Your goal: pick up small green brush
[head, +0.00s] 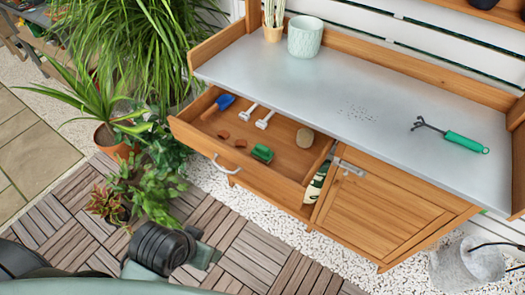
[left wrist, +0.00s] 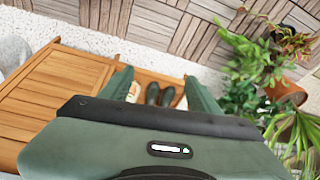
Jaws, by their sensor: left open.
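The small green brush (head: 262,153) lies on the floor of the open wooden drawer (head: 205,146), right of the middle and near the front panel, in the head view. Nothing covers it there. In the left wrist view my left gripper (left wrist: 161,88) is open. Its two green fingers stand apart with orange wood showing between them. Two dark shapes sit between the fingers; I cannot tell what they are. I cannot make out the brush in the left wrist view. No gripper reaches into the drawer in the head view. My right gripper is not in view.
Plants (head: 150,190) crowd the left side.

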